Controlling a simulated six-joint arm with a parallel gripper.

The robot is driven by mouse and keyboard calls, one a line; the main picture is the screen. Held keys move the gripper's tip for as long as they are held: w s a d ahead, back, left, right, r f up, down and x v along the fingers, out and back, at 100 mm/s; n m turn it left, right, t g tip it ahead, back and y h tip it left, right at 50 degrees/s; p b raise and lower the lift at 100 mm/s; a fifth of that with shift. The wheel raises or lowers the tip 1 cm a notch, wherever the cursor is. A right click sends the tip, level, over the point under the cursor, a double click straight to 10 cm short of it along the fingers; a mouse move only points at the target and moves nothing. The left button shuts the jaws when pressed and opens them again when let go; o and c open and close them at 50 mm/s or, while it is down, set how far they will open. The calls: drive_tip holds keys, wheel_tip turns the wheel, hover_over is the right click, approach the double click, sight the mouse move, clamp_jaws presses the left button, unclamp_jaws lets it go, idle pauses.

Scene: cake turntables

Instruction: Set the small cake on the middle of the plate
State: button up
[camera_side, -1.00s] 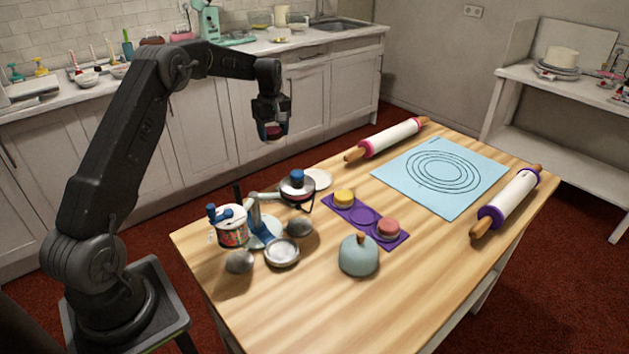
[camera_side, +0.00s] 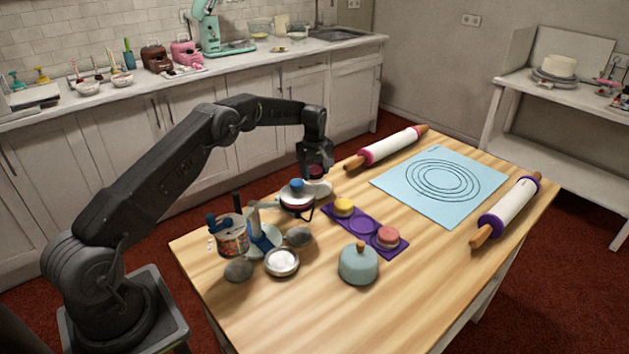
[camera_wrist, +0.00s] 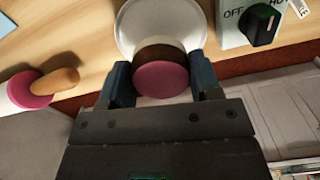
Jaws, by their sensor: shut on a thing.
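My gripper (camera_side: 316,175) is shut on the small cake (camera_wrist: 161,78), which has a pink face and a dark brown side in the wrist view. The cake also shows as a dark pink bit between the fingers (camera_side: 316,171) in the side view. The white round plate (camera_side: 327,187) lies on the table's far edge, right under the gripper. In the wrist view the plate (camera_wrist: 126,25) shows around and behind the cake. Whether the cake touches the plate I cannot tell.
A purple tray (camera_side: 367,226) with a yellow and a pink cake lies in front. A rolling pin (camera_side: 386,149) lies to the right.

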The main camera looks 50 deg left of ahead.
sight(315, 180)
drive_tip(key=shift+f, duration=1.8)
drive_tip(key=shift+f, duration=0.1)
drive_tip(key=o, duration=1)
drive_tip(key=shift+c, duration=0.2)
